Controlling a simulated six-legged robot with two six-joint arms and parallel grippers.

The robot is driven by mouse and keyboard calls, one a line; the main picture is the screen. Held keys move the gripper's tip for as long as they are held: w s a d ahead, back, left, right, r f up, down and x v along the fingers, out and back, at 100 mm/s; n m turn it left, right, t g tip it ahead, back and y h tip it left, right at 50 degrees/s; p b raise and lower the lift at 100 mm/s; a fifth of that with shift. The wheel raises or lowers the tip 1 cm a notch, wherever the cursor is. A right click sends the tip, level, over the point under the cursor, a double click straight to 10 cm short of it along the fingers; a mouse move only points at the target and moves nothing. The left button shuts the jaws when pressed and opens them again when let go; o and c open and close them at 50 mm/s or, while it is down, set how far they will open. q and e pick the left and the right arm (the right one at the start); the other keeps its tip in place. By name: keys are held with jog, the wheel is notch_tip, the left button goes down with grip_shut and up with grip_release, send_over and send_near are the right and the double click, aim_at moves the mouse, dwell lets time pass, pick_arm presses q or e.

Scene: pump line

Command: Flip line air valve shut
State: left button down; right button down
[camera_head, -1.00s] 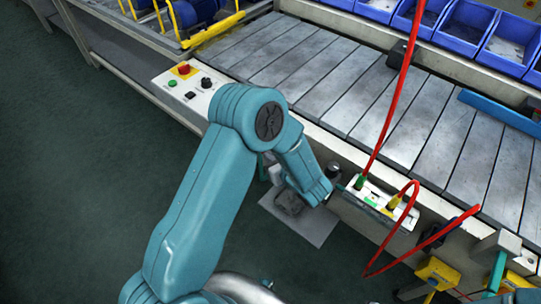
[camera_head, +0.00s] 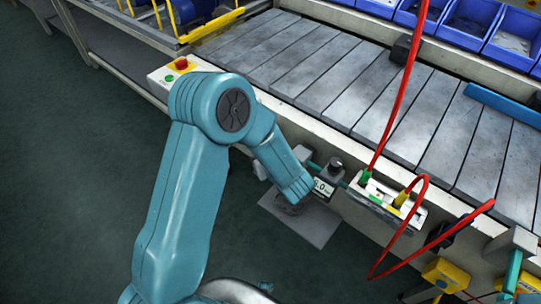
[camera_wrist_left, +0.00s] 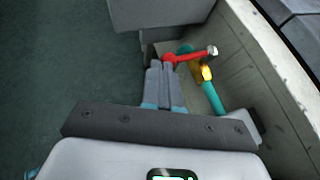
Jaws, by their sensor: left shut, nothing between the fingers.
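The line air valve shows in the left wrist view, with a red lever (camera_wrist_left: 187,57), a brass-yellow body (camera_wrist_left: 206,73) and a teal pipe (camera_wrist_left: 213,98). The lever lies crosswise to the pipe, with a silver knob at its right end. My left gripper (camera_wrist_left: 162,68) is shut and empty, its tips close by the lever's left end; I cannot tell whether they touch.
A grey plate (camera_head: 312,229) lies below. A grey block (camera_wrist_left: 160,14) overhangs the gripper. Open floor lies left.

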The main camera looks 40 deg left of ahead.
pick_arm(q)
jog(key=shift+d, duration=0.1)
jog(key=shift+w+d, duration=0.45)
jog(key=shift+d, duration=0.15)
pick_arm(e)
jog(key=shift+f, duration=0.15)
pick_arm(q)
jog(key=shift+d, duration=0.1)
